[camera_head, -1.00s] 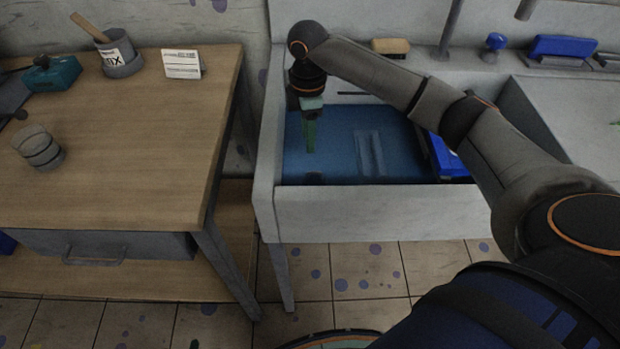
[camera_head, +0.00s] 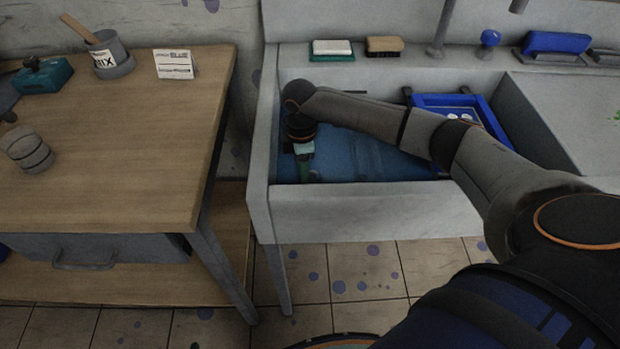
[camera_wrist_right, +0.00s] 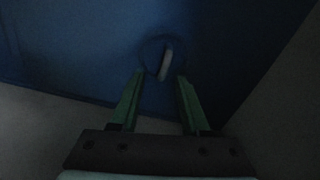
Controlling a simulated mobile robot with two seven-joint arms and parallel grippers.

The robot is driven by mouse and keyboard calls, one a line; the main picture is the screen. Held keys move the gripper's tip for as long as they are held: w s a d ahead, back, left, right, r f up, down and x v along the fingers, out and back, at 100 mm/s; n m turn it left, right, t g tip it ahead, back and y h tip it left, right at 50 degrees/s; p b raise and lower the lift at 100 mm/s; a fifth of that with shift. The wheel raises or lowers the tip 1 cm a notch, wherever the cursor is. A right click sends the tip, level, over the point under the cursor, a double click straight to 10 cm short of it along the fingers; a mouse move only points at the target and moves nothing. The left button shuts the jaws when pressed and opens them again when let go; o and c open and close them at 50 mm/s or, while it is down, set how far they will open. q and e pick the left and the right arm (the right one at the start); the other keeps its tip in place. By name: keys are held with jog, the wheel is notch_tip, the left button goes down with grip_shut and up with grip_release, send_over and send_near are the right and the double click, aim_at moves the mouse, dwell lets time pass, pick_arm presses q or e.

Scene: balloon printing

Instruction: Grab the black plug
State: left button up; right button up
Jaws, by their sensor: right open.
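The black plug shows in the right wrist view as a dark round shape with a paler upright tab (camera_wrist_right: 165,64) on the blue sink floor (camera_wrist_right: 95,40). In the head view it is a small dark patch (camera_head: 314,176) at the front left of the sink. My right gripper (camera_head: 304,172) reaches down into the sink beside it. In the wrist view its two green fingers (camera_wrist_right: 160,79) are apart, with the tab just beyond and between their tips. Nothing is held. My left gripper is not in view.
The sink's front wall (camera_head: 370,213) and left wall are close to my right gripper. A blue tray (camera_head: 484,105) with white items is in the sink's right part. A wooden table (camera_head: 120,140) stands at left.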

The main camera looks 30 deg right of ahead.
grip_shut()
jog(key=shift+r, duration=0.1)
dwell(0.7)
